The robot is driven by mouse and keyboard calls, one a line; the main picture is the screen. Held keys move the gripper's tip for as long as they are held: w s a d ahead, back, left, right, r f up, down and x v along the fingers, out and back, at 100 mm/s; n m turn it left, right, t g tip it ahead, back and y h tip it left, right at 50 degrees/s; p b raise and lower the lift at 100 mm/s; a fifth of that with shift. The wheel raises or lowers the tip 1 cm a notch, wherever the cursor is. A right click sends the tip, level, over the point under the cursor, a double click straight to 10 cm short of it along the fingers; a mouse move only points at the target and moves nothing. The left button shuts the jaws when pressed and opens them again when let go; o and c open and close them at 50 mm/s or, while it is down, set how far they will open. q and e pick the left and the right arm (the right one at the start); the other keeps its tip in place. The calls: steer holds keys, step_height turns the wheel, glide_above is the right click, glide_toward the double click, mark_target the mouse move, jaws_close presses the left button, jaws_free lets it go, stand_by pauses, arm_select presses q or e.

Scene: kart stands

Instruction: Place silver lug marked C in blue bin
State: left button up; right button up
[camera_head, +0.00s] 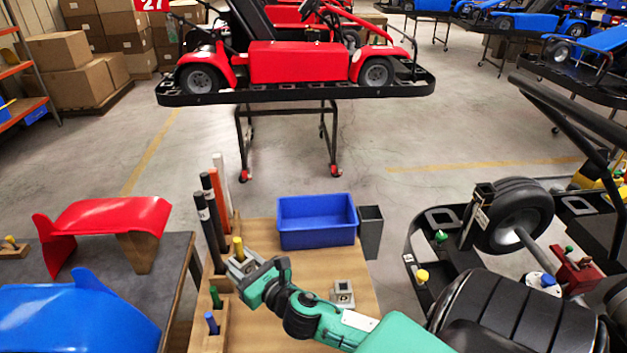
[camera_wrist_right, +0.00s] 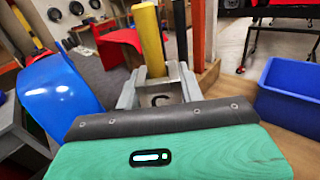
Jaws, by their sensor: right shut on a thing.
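My right gripper (camera_head: 240,264) reaches over the left side of the wooden bench. In the right wrist view its jaws (camera_wrist_right: 157,88) are shut on a silver lug (camera_wrist_right: 162,99) with a dark C on its face. In the head view the jaws mostly hide this lug. The blue bin (camera_head: 317,240) stands on the far part of the bench, to the right of the gripper, and looks empty. It also shows at the right edge of the right wrist view (camera_wrist_right: 290,112). My left gripper does not show.
Another silver lug (camera_head: 342,292) lies on the bench (camera_head: 262,232). A wooden rack on the bench's left holds a yellow rod (camera_head: 238,246), a green peg (camera_head: 215,293) and a blue peg (camera_head: 211,322). Tall dark tubes (camera_head: 205,220) stand behind. A grey open container (camera_head: 371,232) stands beside the bin.

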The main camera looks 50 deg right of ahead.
steer(key=w+d+r+h+b, duration=0.1)
steer(key=w+d+b, duration=0.1)
steer(key=w+d, duration=0.55)
steer(key=w+d+r+m+h+b, duration=0.1)
steer(key=w+d+r+h, duration=0.1)
steer(key=d+r, duration=0.45)
steer(key=w+d+r+m+h+b, duration=0.1)
steer(key=w+d+r+m, duration=0.15)
steer(key=d, duration=0.65)
steer(key=w+d+r+m+h+b, duration=0.1)
steer(key=w+d+r+h, duration=0.1)
steer(key=d+r, duration=0.5)
step_height(320, 180, down, 21)
steer(key=d, duration=0.1)
steer(key=shift+w+g, duration=0.25)
steer(key=shift+g, duration=0.15)
steer(key=shift+f+n, duration=0.1)
steer(key=shift+n, duration=0.15)
steer(key=shift+f+b, duration=0.4)
steer(key=shift+f, duration=0.25)
steer(key=o, duration=1.2)
